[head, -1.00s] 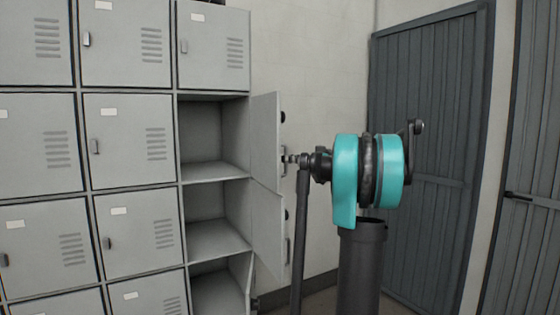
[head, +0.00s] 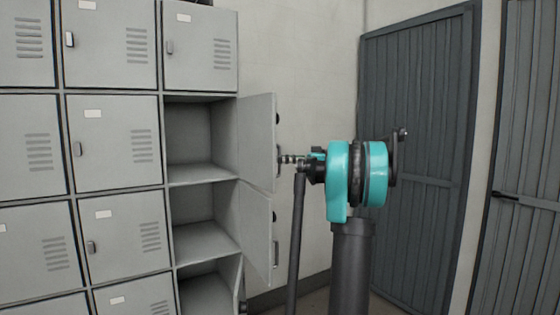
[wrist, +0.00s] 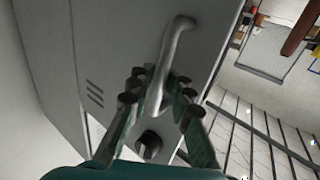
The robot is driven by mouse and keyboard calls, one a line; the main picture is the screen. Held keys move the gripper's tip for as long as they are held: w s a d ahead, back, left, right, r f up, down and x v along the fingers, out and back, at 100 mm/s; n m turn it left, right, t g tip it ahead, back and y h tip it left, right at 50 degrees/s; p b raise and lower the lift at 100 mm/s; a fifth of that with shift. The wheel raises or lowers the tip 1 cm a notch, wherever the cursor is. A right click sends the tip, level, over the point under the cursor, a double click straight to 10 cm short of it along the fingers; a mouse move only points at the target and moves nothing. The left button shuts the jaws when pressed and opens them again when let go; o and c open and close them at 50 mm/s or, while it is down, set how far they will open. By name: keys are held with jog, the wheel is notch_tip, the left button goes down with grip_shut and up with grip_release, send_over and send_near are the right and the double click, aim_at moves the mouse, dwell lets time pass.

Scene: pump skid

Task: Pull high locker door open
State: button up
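The high locker door (head: 256,135) is the grey door of the second locker from the top in the right column. It stands swung wide open on its right-hand hinges. In the head view my gripper (head: 287,159) is at the handle on this door. In the wrist view the bent metal handle (wrist: 176,45) runs down between the fingers of my gripper (wrist: 160,85). The fingers lean in close on both sides of the handle and look shut on it. Exact finger contact is partly hidden by the dark pads.
The open door of the locker below (head: 257,235) stands out just under the high one. The closed top door (head: 200,48) is above. A dark grey double-panel door (head: 425,110) is in the wall behind my arm. Pale wall lies between.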

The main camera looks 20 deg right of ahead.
jog(key=shift+o, duration=0.8)
jog(key=shift+w+a, duration=0.1)
jog(key=shift+a, duration=0.05)
jog(key=v, duration=1.2)
